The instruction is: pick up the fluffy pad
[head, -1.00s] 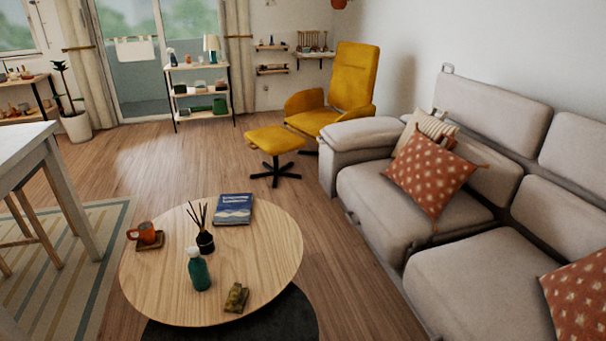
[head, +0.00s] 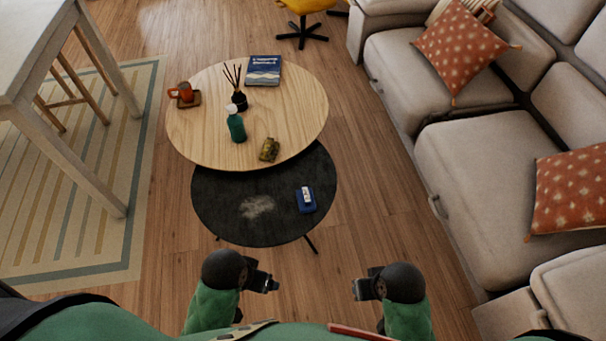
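On the low black round table is a pale, fuzzy grey-white patch (head: 257,206). I cannot tell whether it is a pad or loose dust. To its right lies a small blue item with a white top (head: 306,199); whether this is the fluffy pad is unclear at this size. My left gripper (head: 265,281) is in front of the black table, below the patch in the picture. My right gripper (head: 362,286) is to the right, below the blue item. Both are apart from the table and hold nothing I can see. Their finger gaps are too small to read.
The black table (head: 220,225) sits partly under a wooden round table (head: 200,135) with a mug (head: 183,91), reed diffuser (head: 239,100), green bottle (head: 236,124), book (head: 263,70) and small olive-brown object (head: 269,149). A grey sofa (head: 470,165) stands right, a white table (head: 35,60) left.

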